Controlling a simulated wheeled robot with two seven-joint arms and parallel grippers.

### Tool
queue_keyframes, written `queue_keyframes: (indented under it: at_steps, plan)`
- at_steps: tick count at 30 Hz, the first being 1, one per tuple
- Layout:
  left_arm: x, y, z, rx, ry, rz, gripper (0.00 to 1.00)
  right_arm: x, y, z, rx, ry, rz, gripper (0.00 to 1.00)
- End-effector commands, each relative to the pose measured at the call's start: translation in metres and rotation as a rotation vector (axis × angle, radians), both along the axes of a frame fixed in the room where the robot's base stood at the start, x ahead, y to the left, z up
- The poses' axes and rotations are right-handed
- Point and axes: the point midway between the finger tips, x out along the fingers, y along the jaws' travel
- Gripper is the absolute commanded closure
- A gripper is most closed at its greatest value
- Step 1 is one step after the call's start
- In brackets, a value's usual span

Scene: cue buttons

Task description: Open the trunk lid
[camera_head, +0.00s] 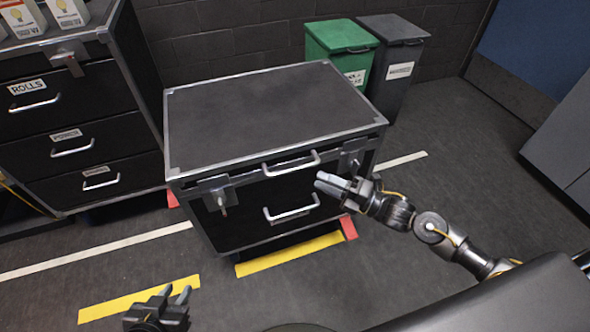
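The black trunk (230,185) with metal edges stands in the middle of the view. Its lid (265,110) is down and lies flat. A silver handle (291,164) sits on the lid's front edge, and a second handle (291,210) is lower on the front. A left latch (217,193) and a right latch (352,158) are on the front face. My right gripper (325,184) is in front of the trunk, just below and right of the upper handle; contact is unclear, and its finger gap cannot be judged. My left gripper (172,297) is low over the floor at the bottom left, fingers apart and empty.
A drawer cabinet (75,125) with boxes on top stands at the left. A green bin (341,45) and a grey bin (393,60) stand behind the trunk at the right. Yellow floor tape (290,254) runs before the trunk. Floor on the right is clear.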

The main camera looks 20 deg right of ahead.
Motion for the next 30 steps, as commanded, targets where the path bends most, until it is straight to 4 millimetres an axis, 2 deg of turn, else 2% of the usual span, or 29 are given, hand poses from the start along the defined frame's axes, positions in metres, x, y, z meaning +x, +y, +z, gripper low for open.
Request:
queue_keyframes:
  at_steps: [6, 13, 18, 26, 27, 30]
  plan:
    - [0.002, -0.003, 0.002, -0.007, -0.02, -0.006, 0.71, 0.028, 0.033, 0.007, 0.003, -0.003, 0.0, 0.66]
    - [0.004, -0.006, 0.004, -0.015, -0.043, -0.014, 0.71, 0.05, 0.057, 0.011, 0.003, -0.001, -0.002, 0.66]
    - [0.005, -0.007, 0.005, -0.017, -0.051, -0.017, 0.71, 0.056, 0.066, 0.012, 0.001, 0.002, -0.001, 0.66]
    - [0.006, -0.007, 0.006, -0.02, -0.057, -0.018, 0.71, 0.057, 0.067, 0.012, 0.0, 0.001, -0.001, 0.66]
    - [0.006, -0.007, 0.006, -0.02, -0.057, -0.018, 0.71, 0.057, 0.067, 0.012, 0.0, 0.001, -0.001, 0.67]
    - [0.006, -0.007, 0.006, -0.02, -0.057, -0.018, 0.71, 0.057, 0.066, 0.012, 0.0, 0.001, -0.001, 0.8]
